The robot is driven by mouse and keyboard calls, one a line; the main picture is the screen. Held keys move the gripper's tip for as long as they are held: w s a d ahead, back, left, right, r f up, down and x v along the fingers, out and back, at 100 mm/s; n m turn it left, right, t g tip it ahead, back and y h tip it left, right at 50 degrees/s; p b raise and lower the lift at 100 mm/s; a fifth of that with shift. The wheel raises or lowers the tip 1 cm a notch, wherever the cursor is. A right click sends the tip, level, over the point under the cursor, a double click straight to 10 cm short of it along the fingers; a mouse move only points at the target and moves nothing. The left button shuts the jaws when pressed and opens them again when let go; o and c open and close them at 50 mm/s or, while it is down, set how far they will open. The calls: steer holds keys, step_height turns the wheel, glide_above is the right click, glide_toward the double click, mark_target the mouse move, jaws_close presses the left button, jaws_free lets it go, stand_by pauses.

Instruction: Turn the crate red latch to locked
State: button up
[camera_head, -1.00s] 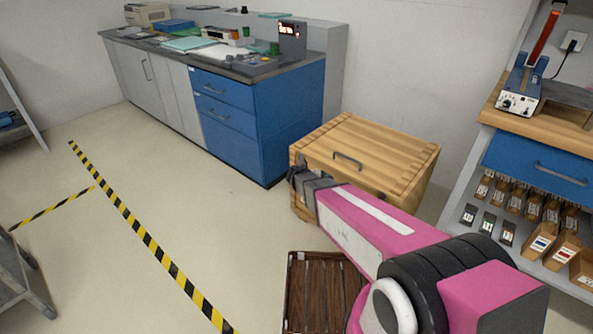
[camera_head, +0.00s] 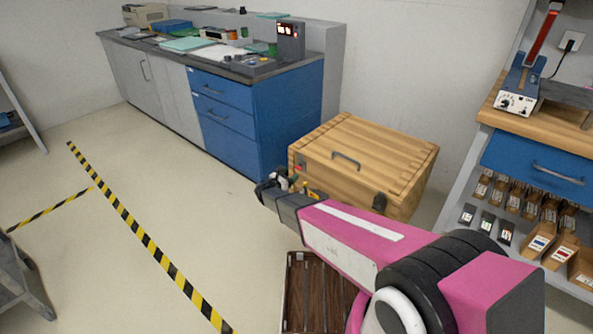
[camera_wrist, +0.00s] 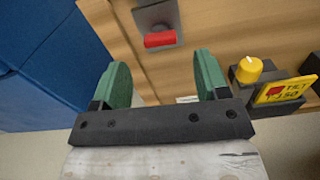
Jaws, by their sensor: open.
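The red latch (camera_wrist: 160,40) is a short bar lying roughly level in that view, on a grey plate; a bit of red (camera_head: 299,167) shows at the crate's left in the head view. My gripper (camera_wrist: 163,80) is open and empty, its two green pads apart. In the wrist view the latch lies beyond the pads, between them and not touching. In the head view my gripper (camera_head: 270,185) is just left of the crate front.
A yellow knob (camera_wrist: 249,68) and a yellow tag (camera_wrist: 286,90) sit right of my gripper in the wrist view. A blue drawer cabinet (camera_head: 290,115) stands behind left. A brown slatted crate (camera_head: 300,290) lies below my arm. Open floor lies left.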

mark_target(297, 168)
steer(key=shift+x, duration=2.7)
steer(key=shift+c, duration=0.3)
steer(key=c, duration=0.9)
